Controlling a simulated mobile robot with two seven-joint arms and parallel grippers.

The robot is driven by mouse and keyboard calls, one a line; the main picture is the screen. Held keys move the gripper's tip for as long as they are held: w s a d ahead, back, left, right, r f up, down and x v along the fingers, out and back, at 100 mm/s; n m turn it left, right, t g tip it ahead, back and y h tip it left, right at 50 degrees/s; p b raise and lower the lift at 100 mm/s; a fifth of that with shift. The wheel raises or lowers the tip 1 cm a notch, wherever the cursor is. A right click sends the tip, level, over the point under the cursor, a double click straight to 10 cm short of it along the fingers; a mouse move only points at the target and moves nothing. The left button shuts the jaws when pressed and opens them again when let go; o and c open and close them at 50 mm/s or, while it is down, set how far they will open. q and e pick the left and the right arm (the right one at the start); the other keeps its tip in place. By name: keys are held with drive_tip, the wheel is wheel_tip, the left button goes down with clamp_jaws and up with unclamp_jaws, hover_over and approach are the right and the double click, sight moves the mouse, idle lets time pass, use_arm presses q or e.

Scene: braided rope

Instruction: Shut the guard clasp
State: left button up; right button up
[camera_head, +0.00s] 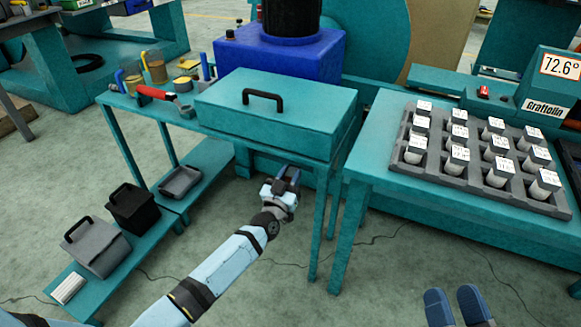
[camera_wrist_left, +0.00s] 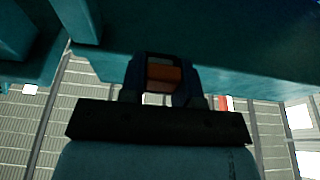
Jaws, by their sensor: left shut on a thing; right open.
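The teal guard box (camera_head: 270,112) with a black handle (camera_head: 262,96) on its lid sits on the teal bench; its lid looks closed. In the left wrist view my left gripper (camera_wrist_left: 160,68) is shut on an orange-red piece (camera_wrist_left: 163,75), which looks like the clasp, just by the teal front. Whether the clasp is fastened cannot be told; the head view hides it behind the gripper. My right gripper (camera_head: 453,306) is open and empty, low over the floor at the bottom right.
A grey rack (camera_head: 480,178) of several white-capped vials stands on the right-hand teal table. A red-handled tool (camera_head: 155,93) and small pots lie left of the box. Open floor lies below the right-hand table.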

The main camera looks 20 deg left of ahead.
use_arm(q)
drive_tip(key=r+g+p, duration=0.1)
drive_tip(key=p, duration=0.2)
drive_tip(key=shift+p, duration=0.35)
drive_tip(key=g+p, duration=0.1)
drive_tip(key=p, duration=0.4)
drive_tip(key=shift+s+r, duration=0.1)
drive_tip(key=shift+r, duration=0.25)
drive_tip(key=g+p, duration=0.1)
drive_tip(key=p, duration=0.3)
drive_tip(key=shift+r+g+p, duration=0.1)
drive_tip(key=shift+g+p, duration=0.3)
drive_tip(key=g+p, duration=0.1)
drive_tip(key=p, duration=0.3)
drive_tip(key=shift+g+p, duration=0.4)
drive_tip(key=shift+p, duration=0.4)
use_arm(e)
drive_tip(key=s+d+f+g+h, duration=0.3)
drive_tip(key=d+f+g+h, duration=0.2)
drive_tip(key=d+f+g, duration=0.1)
wheel_tip(320, 180, down, 3)
drive_tip(key=shift+d+r+m+g+h, duration=0.15)
drive_tip(key=shift+d+m+g+h, duration=0.25)
drive_tip(key=shift+g, duration=0.4)
use_arm(q)
drive_tip(key=shift+f, duration=0.25)
